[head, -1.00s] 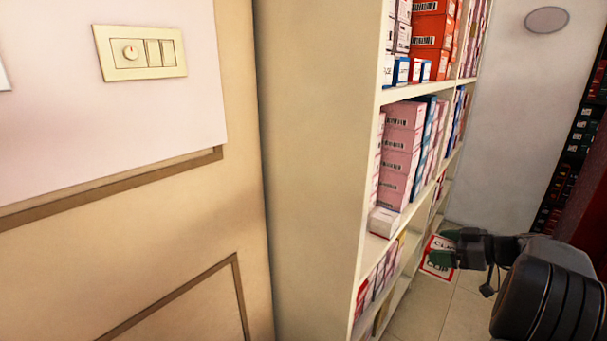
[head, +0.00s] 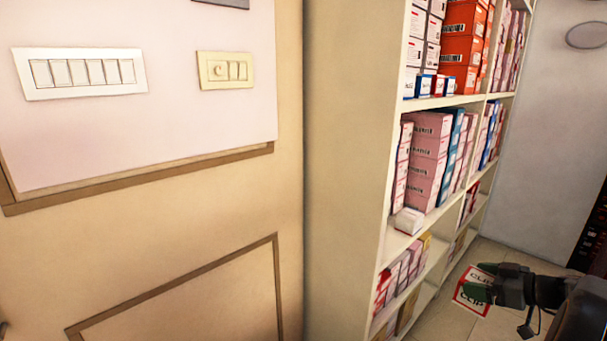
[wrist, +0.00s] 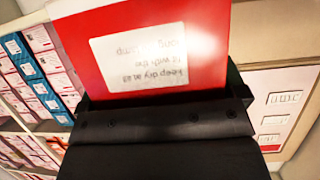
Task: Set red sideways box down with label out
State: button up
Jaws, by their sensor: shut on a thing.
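The red box (head: 474,292) is at the lower right in the head view, held above the tiled floor. In the wrist view the red box (wrist: 205,65) fills the upper middle, with a white text label that reads upside down. The dark gripper body (wrist: 165,115) is directly below it. The box's far side is hidden.
A cream shelf unit (head: 355,180) stands left of my arm. Pink boxes (head: 428,160) and orange boxes (head: 462,50) fill its shelves. A small white box (head: 408,221) lies at a shelf's front edge. A wall with switches (head: 80,74) is at left. Tiled floor (head: 440,325) shows around the arm.

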aim_at(455, 295)
jog(key=a+f, duration=0.1)
jog(key=a, duration=0.1)
jog(key=w+a+f, duration=0.1)
jog(key=f, duration=0.1)
jog(key=a+f, duration=0.2)
jog(key=shift+w+a+f, duration=0.25)
jog(key=shift+w+a, duration=0.1)
jog(key=a+f+n+g+y+p, duration=0.1)
jog(key=a+f, duration=0.3)
jog(key=a, duration=0.6)
jog(key=a+f+n+g+y, duration=0.15)
jog(key=a+f, duration=0.25)
jog(key=a, duration=0.6)
notch_tip(455, 295, up, 8)
jog(key=p, duration=1.4)
jog(key=shift+s+d, duration=0.15)
jog(key=shift+d, duration=0.1)
